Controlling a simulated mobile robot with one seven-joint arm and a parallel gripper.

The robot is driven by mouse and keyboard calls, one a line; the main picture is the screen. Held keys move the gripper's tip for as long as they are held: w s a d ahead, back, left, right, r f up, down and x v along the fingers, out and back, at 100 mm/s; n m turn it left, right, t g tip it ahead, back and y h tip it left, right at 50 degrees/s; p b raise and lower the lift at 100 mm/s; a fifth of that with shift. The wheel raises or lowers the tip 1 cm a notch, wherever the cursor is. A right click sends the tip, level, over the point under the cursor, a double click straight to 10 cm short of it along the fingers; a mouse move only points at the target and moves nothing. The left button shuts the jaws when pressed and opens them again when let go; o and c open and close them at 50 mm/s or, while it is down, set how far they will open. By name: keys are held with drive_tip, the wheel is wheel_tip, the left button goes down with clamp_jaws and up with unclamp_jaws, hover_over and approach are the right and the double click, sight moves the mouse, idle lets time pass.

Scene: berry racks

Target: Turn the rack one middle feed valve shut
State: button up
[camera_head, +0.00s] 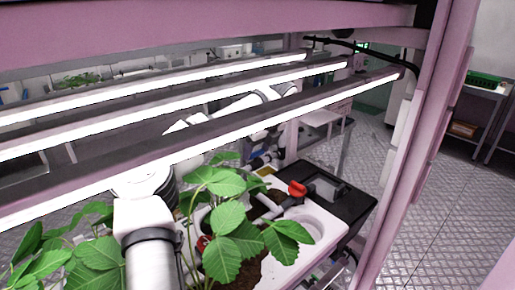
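A feed valve with a red handle (297,189) sits on white pipework at the right end of the planting trough. A second red part (203,242) shows partly between leaves further left; I cannot tell whether it is also a valve handle. I cannot tell which is the rack one middle valve. My white arm rises at the lower left and passes behind the light bars. I cannot make out my gripper's fingers; leaves and light bars cover much of that area. Nothing is seen touching the red handle on the right.
Leafy plants (225,250) crowd the front of the white trough (318,232). Bright light bars (200,150) run across above them. A pink rack post (420,130) stands at the right. A black box (345,200) sits behind the trough. Open metal floor (430,220) lies right.

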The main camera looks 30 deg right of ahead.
drive_tip(key=c, duration=0.3)
